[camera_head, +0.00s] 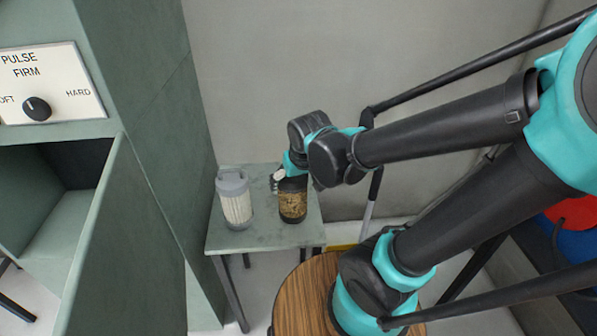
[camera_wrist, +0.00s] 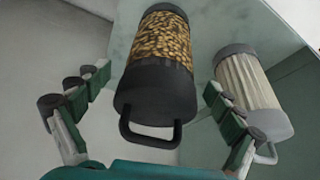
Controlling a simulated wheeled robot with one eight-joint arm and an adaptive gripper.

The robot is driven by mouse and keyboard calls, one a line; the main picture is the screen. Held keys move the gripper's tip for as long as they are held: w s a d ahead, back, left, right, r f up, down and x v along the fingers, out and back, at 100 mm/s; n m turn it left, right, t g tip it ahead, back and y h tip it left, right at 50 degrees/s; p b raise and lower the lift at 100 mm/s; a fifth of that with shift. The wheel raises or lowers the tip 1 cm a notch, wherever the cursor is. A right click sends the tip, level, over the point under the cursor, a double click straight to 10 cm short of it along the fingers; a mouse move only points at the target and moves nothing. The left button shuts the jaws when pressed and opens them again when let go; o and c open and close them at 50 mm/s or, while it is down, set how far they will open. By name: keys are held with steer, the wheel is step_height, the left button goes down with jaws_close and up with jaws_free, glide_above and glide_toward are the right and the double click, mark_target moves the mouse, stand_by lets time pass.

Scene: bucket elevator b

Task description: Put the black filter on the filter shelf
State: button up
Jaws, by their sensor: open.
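The black filter (camera_head: 293,203) is a cylinder with black ends and a band of golden pellets. It stands on a small green-grey table (camera_head: 262,238), its right-hand object. In the wrist view the filter (camera_wrist: 160,75) shows its black cap and loop handle towards the camera. My gripper (camera_wrist: 158,92) is open, one finger on each side of the filter, with gaps showing; no grip is visible. In the head view my gripper (camera_head: 280,179) is at the filter's top, partly hidden by my wrist. I cannot tell which surface is the filter shelf.
A grey-white pleated filter (camera_head: 235,198) stands close left of the black one, near my right finger in the wrist view (camera_wrist: 248,90). A green cabinet (camera_head: 160,110) with a dial panel (camera_head: 50,85) and open compartment rises at left. A round wooden top (camera_head: 300,300) lies in front.

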steer(key=shift+v, duration=3.65)
